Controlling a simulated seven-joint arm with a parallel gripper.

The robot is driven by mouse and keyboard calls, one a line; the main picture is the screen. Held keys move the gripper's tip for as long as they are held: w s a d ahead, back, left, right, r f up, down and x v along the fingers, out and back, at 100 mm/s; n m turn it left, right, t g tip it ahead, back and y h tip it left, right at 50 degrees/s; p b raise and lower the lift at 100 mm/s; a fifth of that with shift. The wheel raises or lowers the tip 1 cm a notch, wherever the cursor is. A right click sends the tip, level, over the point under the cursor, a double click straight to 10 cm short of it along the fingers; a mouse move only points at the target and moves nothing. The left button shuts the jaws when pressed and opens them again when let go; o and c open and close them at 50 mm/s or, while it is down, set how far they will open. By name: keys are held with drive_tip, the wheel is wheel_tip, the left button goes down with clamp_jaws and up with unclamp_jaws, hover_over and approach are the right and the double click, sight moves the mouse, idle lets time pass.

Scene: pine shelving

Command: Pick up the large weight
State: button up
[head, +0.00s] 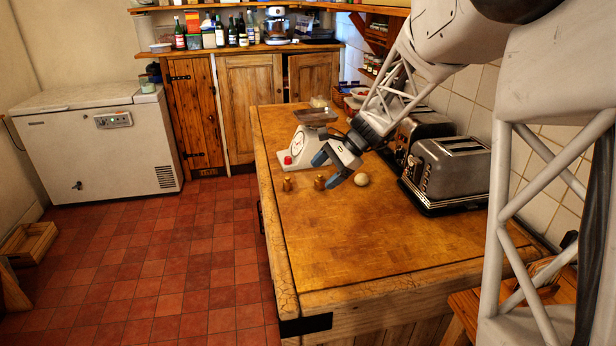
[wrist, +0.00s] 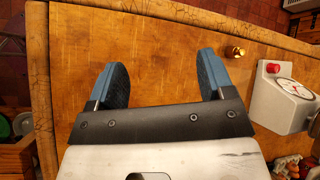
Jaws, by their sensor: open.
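Two small brass weights stand on the wooden worktop (head: 350,235) in the head view: a left weight (head: 287,184) and a right weight (head: 319,182). They look close in size, so I cannot surely tell which is the large one. My gripper (head: 328,168) is open and empty, with blue fingertips above the worktop close to the right weight. In the wrist view my gripper (wrist: 162,80) has bare wood between its fingers. One brass weight (wrist: 235,51) shows there, just outside the right finger and apart from it. The other weight is not visible in that view.
A white kitchen scale (head: 303,148) with a red knob stands behind the weights. A pale round object (head: 361,179) lies right of my gripper. A steel toaster (head: 447,172) stands on the right side. The front of the worktop is clear.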

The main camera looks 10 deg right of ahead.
drive_tip(key=w+d+f+m+t+y, duration=0.1)
drive_tip(key=w+d+f+m, duration=0.15)
drive_tip(key=w, duration=0.25)
drive_tip(key=w+d+f+m+y, duration=0.1)
drive_tip(key=w+d+f, duration=0.15)
drive_tip(key=w, duration=0.25)
drive_tip(key=m+t+y, duration=0.2)
drive_tip(key=m+t, duration=0.1)
drive_tip(key=m, duration=0.3)
approach(321, 179)
drive_tip(key=shift+w+a+f, duration=0.35)
drive_tip(key=shift+w+f, duration=0.1)
drive_tip(key=shift+f, duration=0.15)
drive_tip(key=shift+w+a+f, duration=0.4)
drive_tip(key=shift+w+f, duration=0.05)
drive_tip(key=shift+f, duration=0.2)
drive_tip(key=shift+a, duration=0.1)
drive_tip(key=shift+x, duration=1.2)
drive_tip(key=shift+a, duration=0.15)
drive_tip(key=shift+x, duration=2.5)
drive_tip(key=shift+s+a+r, duration=0.1)
